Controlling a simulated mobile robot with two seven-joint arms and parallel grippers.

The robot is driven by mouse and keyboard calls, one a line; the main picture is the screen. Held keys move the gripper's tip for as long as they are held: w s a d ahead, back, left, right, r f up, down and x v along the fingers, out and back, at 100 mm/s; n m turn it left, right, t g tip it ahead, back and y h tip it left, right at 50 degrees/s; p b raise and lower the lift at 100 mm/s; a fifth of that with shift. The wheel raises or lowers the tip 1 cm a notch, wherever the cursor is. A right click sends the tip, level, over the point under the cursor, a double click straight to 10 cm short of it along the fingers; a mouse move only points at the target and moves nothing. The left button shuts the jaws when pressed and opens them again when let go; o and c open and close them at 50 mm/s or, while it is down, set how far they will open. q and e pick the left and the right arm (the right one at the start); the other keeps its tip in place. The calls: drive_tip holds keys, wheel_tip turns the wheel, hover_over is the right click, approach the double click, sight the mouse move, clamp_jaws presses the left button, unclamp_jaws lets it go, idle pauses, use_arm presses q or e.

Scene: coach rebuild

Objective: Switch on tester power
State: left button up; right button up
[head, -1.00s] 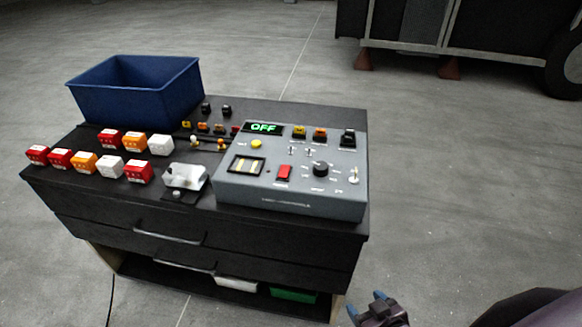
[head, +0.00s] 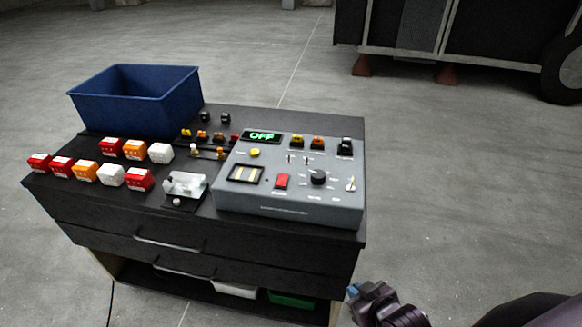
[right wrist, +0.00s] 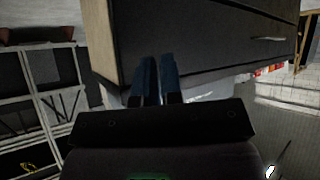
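The grey tester (head: 290,208) sits at the right end of the black cart top, tilted panel facing up. My right gripper (head: 356,290) is low beside the cart's front right corner, apart from the tester. In the right wrist view its blue fingers (right wrist: 158,82) are nearly together with nothing held. My left gripper is out of view.
A blue bin (head: 135,97) stands at the cart's back left. Several red, orange and white blocks (head: 111,175) and a clear fixture (head: 185,185) lie left of the tester. The cart's drawers (head: 170,240) face front. Floor to the right is open.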

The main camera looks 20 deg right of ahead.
sight(283, 173)
drive_tip(key=w+a+r+n+g+y+p, duration=0.1)
drive_tip(key=w+r, duration=0.1)
drive_tip(key=r, duration=0.2)
drive_tip(key=w+a+r+n+g+y+p, duration=0.1)
drive_tip(key=w+r+n, duration=0.1)
drive_tip(key=r, duration=0.3)
drive_tip(key=w+a+r+n+g+y+p, duration=0.1)
drive_tip(key=w+r+n+p, duration=0.1)
drive_tip(key=w+r, duration=0.1)
drive_tip(key=shift+a+r+g, duration=0.25)
drive_tip(key=shift+r+g, duration=0.15)
drive_tip(key=shift+r, duration=0.45)
clamp_jaws()
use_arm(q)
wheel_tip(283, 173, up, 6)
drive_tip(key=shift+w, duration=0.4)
use_arm(e)
drive_tip(key=w+d+r+n+y, duration=0.1)
drive_tip(key=w+r+n, duration=0.1)
drive_tip(key=w+r, duration=0.5)
drive_tip(key=w+d+r+n+g+y, duration=0.1)
drive_tip(key=w+d+r+n+y, duration=0.1)
drive_tip(key=w+r, duration=0.6)
drive_tip(key=shift+w+n, duration=0.25)
drive_tip(key=shift+n, duration=0.55)
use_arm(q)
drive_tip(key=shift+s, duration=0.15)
use_arm(e)
drive_tip(key=shift+d, duration=0.1)
